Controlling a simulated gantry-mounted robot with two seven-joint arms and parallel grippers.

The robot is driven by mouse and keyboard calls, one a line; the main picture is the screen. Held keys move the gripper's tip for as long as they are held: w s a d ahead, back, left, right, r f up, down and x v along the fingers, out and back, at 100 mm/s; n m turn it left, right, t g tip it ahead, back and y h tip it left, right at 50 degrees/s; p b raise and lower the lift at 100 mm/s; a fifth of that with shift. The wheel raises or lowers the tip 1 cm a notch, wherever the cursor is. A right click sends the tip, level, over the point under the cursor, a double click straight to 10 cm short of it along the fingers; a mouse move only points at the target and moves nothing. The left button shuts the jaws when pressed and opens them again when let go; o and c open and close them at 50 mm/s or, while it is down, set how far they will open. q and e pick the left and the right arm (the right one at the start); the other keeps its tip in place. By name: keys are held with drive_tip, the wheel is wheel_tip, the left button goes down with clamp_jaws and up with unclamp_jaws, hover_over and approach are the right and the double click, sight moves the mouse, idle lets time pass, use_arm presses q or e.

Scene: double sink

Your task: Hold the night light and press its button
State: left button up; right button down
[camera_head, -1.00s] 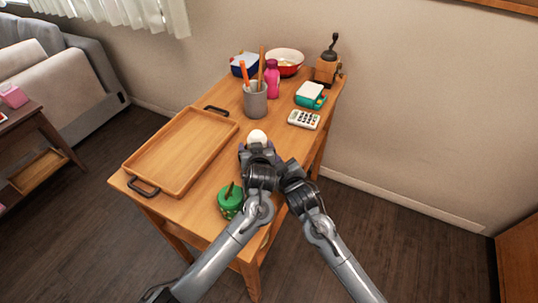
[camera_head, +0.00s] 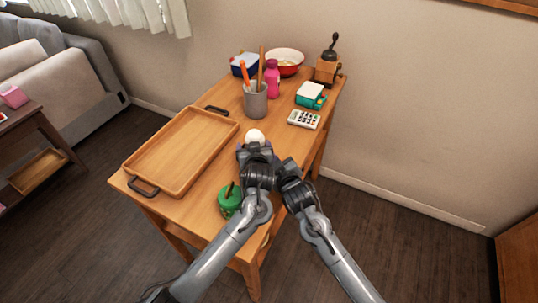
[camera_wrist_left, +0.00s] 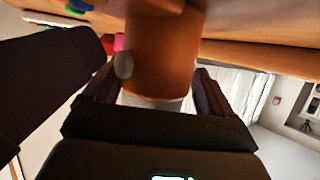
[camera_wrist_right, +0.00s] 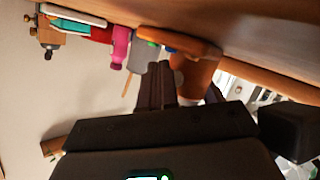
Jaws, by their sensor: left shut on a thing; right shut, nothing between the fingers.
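The night light shows in the head view as a white dome (camera_head: 255,136) above my left gripper (camera_head: 256,151). In the left wrist view its body is a brown cylinder (camera_wrist_left: 165,50) with a pale round button (camera_wrist_left: 123,66) on its side. The left fingers close around the light's white part (camera_wrist_left: 155,103). My right gripper (camera_wrist_right: 158,68) is shut and empty, its tips beside the brown body (camera_wrist_right: 196,76). In the left wrist view a dark finger of it comes in from the left, its end a little apart from the button. The head view hides the button and body.
A wooden tray (camera_head: 150,150) lies on the left of the table. A green jar (camera_head: 230,205) stands close to my left arm. A grey pen cup (camera_head: 255,105), pink bottle (camera_head: 272,80), calculator (camera_head: 304,119) and a grinder (camera_head: 328,65) stand farther back.

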drive_tip(key=shift+a+r, duration=0.3)
drive_tip(key=shift+r, duration=0.15)
idle(0.5)
drive_tip(key=shift+s+d+r, duration=0.15)
drive_tip(key=shift+s+d, duration=0.3)
drive_tip(key=shift+d, duration=0.3)
drive_tip(key=shift+d, duration=0.1)
drive_tip(key=shift+s+d+f, duration=0.1)
drive_tip(key=shift+s+d, duration=0.35)
drive_tip(key=shift+d, duration=0.3)
drive_tip(key=shift+s+d+f, duration=0.1)
drive_tip(key=shift+s+d, duration=0.3)
drive_tip(key=shift+d, duration=0.35)
drive_tip(key=shift+s+d+f, duration=0.1)
drive_tip(key=shift+s+d, duration=0.35)
drive_tip(key=shift+d, duration=0.3)
idle(0.6)
